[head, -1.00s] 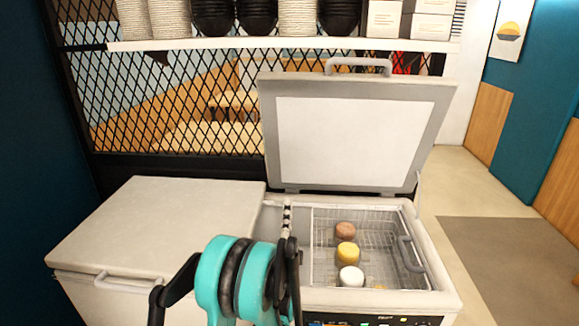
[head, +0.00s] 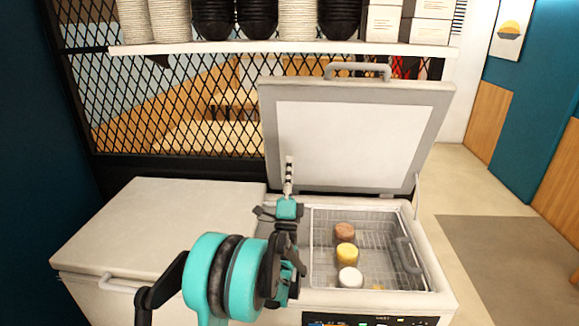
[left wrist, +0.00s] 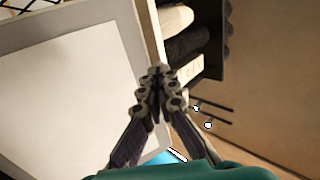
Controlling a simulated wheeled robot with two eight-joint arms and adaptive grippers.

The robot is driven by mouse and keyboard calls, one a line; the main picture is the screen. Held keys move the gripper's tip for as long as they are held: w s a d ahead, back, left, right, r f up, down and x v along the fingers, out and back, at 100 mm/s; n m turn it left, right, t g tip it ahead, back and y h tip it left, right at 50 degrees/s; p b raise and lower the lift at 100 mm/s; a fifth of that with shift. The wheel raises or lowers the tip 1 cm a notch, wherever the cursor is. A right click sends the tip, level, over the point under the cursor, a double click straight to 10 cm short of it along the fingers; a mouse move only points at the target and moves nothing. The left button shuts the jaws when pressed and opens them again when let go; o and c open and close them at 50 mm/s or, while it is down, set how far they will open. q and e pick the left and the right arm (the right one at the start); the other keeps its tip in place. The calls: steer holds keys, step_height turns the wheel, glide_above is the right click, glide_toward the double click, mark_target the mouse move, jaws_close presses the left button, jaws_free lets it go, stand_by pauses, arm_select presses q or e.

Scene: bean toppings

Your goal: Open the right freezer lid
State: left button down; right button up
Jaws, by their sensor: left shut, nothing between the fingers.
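The right freezer lid (head: 350,140) stands raised and tilted back, with a grey handle (head: 358,68) on its top edge. The open right freezer (head: 440,285) shows a wire basket inside. My left gripper (head: 289,162) is shut and empty, pointing up in front of the lid's lower left part; I cannot tell whether it touches the lid. In the left wrist view the shut fingers (left wrist: 157,72) are beside the lid's edge, and the pale inner panel (left wrist: 70,95) fills the left. My right gripper is not in view.
The left freezer lid (head: 160,220) is closed. Three round tubs, brown (head: 345,231), yellow (head: 346,256) and white (head: 350,277), stand in the basket (head: 325,220). A shelf (head: 280,42) with stacked bowls and boxes hangs behind. Floor (head: 450,180) is free at right.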

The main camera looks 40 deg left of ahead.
arm_select(q)
steer(key=shift+w+a+r, duration=0.1)
steer(key=shift+w+r, duration=0.05)
steer(key=shift+r, duration=0.05)
steer(key=g+h+p, duration=0.3)
steer(key=g+p, duration=0.1)
steer(key=p, duration=1)
glide_toward(296, 87)
steer(key=x, duration=0.3)
steer(key=shift+w+a+r+p, duration=0.25)
steer(key=shift+w+a+p, duration=0.05)
steer(key=shift+w+a, duration=0.05)
steer(key=shift+f, duration=0.1)
